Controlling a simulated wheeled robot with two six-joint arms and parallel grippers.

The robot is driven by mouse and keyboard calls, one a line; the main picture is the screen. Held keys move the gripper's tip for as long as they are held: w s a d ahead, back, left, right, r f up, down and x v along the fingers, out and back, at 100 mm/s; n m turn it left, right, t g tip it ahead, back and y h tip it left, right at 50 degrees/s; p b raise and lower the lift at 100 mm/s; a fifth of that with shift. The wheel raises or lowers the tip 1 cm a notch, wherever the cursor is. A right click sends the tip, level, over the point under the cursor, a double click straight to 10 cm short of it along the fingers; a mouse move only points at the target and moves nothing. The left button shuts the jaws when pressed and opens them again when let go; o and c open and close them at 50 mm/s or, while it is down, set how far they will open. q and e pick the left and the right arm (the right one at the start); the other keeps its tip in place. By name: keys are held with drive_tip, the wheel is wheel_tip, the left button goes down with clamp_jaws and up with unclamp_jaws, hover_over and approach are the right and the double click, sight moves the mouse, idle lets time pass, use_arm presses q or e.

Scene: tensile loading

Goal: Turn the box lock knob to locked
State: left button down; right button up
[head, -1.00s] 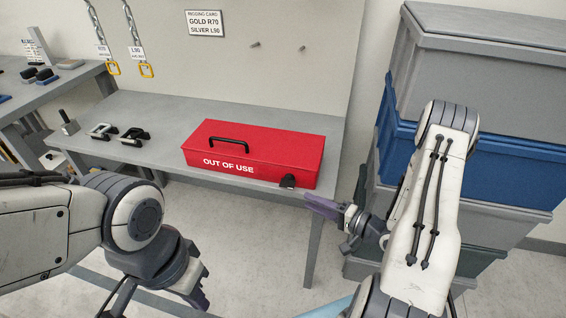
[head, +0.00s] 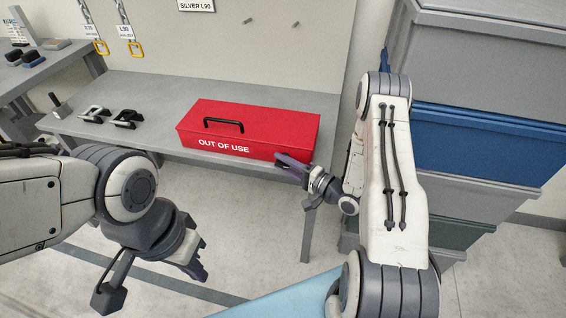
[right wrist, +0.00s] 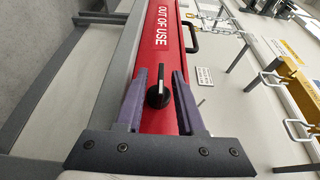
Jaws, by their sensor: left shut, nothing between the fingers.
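The red box (head: 255,125) marked OUT OF USE lies on the grey bench with its lid closed. Its black lock knob (right wrist: 158,95) is on the front face, seen in the right wrist view, with a pale line on it. My right gripper (head: 284,160) is at the box's right front end and hides the knob in the head view. In the right wrist view its purple fingers (right wrist: 159,80) are open, one on each side of the knob, with gaps visible between. My left gripper (head: 203,262) is shut and empty, low in front of the bench.
Two black-and-silver clamp-like pieces (head: 126,118) sit on the bench (head: 160,95) left of the box. Chains with yellow links (head: 137,49) hang behind. Stacked grey and blue crates (head: 480,145) stand close to the right of my right arm. Floor shows before the bench.

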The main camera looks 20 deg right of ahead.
clamp_jaws()
